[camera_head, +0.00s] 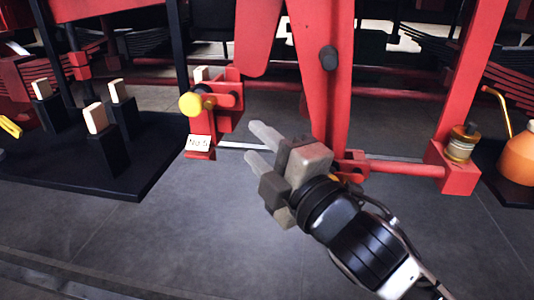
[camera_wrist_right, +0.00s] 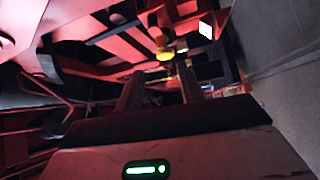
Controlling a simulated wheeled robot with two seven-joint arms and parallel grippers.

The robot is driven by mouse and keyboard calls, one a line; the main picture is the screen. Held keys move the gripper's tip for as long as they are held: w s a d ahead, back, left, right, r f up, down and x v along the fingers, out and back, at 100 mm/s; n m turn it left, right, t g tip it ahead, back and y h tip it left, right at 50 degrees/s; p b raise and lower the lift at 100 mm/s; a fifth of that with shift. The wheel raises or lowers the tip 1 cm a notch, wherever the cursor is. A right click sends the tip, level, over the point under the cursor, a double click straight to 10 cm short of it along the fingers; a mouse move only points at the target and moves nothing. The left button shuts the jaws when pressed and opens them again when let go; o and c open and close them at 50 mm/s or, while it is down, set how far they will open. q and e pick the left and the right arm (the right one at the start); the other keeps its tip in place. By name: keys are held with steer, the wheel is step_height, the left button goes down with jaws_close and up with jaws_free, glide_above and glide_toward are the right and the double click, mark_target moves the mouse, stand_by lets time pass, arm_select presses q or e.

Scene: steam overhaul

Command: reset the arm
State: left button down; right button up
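My right gripper (camera_head: 256,143) reaches in from the lower right and points up-left. Its two fingers are apart with nothing between them, and they also stand apart in the right wrist view (camera_wrist_right: 160,85). A red bracket (camera_head: 224,100) with a yellow round knob (camera_head: 190,104) and a white "No 5" tag (camera_head: 199,143) is just beyond the fingertips to the upper left, apart from them. In the right wrist view the yellow knob (camera_wrist_right: 165,56) and white tag (camera_wrist_right: 206,30) show past the fingers. I cannot tell which part the task calls the arm. My left gripper is out of view.
A red upright (camera_head: 325,90) and a red horizontal rod (camera_head: 405,168) stand close behind my right gripper. A black tray (camera_head: 120,185) with pale-topped black posts lies at left. An orange can (camera_head: 518,158) and brass-coloured fitting (camera_head: 461,143) are at right. The front floor is clear.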

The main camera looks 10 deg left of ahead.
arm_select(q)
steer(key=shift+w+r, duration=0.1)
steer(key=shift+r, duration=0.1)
arm_select(e)
steer(key=shift+s+d, duration=0.5)
steer(key=shift+s, duration=0.05)
steer(key=shift+f, duration=0.1)
steer(key=s+d+f+m+h+p, duration=0.1)
steer(key=d+f+m+h+p, duration=0.15)
steer(key=d+f+m, duration=0.45)
steer(key=s+d+f+m+h+p, duration=0.1)
steer(key=d+f+m+h, duration=0.25)
steer(key=f+m, duration=0.55)
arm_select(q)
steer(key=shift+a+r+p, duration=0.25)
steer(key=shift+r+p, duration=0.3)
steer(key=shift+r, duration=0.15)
arm_select(e)
steer(key=s+d+f+m+g+h, duration=0.3)
steer(key=s+d+f+m, duration=0.4)
steer(key=s+f, duration=0.4)
step_height(320, 180, down, 3)
steer(key=shift+d+r+h, duration=0.15)
steer(key=shift+d+h, duration=0.15)
steer(key=shift+d, duration=0.4)
